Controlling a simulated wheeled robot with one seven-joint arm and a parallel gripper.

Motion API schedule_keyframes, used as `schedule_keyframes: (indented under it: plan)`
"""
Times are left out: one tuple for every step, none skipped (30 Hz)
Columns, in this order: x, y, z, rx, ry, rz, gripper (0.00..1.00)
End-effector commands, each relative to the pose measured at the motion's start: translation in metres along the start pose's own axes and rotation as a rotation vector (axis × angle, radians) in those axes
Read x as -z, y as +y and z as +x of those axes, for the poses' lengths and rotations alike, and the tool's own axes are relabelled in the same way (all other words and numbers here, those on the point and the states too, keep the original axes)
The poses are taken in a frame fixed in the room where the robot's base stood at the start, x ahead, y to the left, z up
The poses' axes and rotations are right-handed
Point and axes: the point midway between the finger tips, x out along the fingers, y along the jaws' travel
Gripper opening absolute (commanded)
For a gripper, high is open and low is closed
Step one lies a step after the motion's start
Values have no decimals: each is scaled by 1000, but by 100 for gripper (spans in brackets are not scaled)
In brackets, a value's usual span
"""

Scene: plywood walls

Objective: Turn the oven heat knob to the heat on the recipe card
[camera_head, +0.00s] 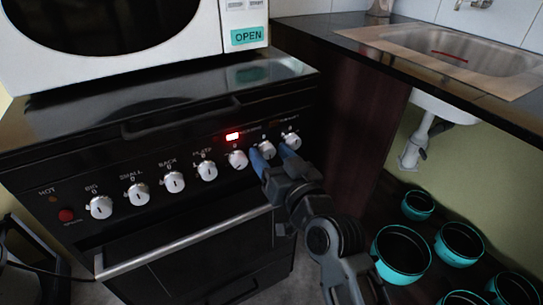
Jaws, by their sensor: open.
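A black cooker (60,150) with a row of several white knobs fills the left and middle. The left knobs carry the labels BIG, SMALL, BACK and PLATE; the labels over the right-hand ones are too blurred to read surely. My gripper (272,157) is open at the right end of the row, its blue fingertips on either side of the second knob from the right (267,149). I cannot tell whether they touch it. The rightmost knob (291,140) is just right of the fingers. The recipe card is not in view.
A red light (232,136) glows above the knobs. The oven handle (180,243) sticks out below them. A white microwave (120,45) stands on the cooker. A counter with a sink (465,55) is at right, teal pots (402,254) below it.

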Motion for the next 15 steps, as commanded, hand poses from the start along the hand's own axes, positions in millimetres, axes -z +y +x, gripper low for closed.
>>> schedule_keyframes:
  plan:
    - [0, 0, 0, 0, 0, 0, 60]
    - [0, 0, 0, 0, 0, 0, 60]
    - [0, 0, 0, 0, 0, 0, 57]
    - [0, 0, 0, 0, 0, 0, 55]
    - [0, 0, 0, 0, 0, 0, 52]
    - [0, 0, 0, 0, 0, 0, 48]
    - [0, 0, 0, 0, 0, 0, 45]
    - [0, 0, 0, 0, 0, 0, 42]
    - [0, 0, 0, 0, 1, 0, 38]
    - [0, 0, 0, 0, 1, 0, 35]
    - [0, 0, 0, 0, 1, 0, 32]
    - [0, 0, 0, 0, 1, 0, 29]
    - [0, 0, 0, 0, 1, 0, 26]
    - [0, 0, 0, 0, 1, 0, 23]
    - [0, 0, 0, 1, 1, 0, 19]
